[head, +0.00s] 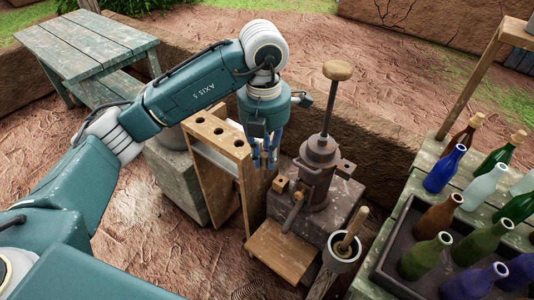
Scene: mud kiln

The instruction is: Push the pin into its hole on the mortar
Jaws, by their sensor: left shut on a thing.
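A dark metal mortar-like body (318,168) stands on a stone block, with a tall rod rising from it to a round wooden knob (337,70). A wooden handle (293,211) leans on a thin shaft at its front. My left gripper (266,162) points down, to the left of the metal body and apart from it. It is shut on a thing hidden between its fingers. I cannot make out the pin or its hole for certain. A small wooden block (280,184) sits on the stone just below the gripper. My right gripper is not in view.
A wooden rack (212,133) with round holes stands close left of the gripper. A wooden step (282,250) and a pot (340,259) with a wooden stick are in front. Several bottles stand in a dark tray (397,271) at right. A green table (88,42) stands back left.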

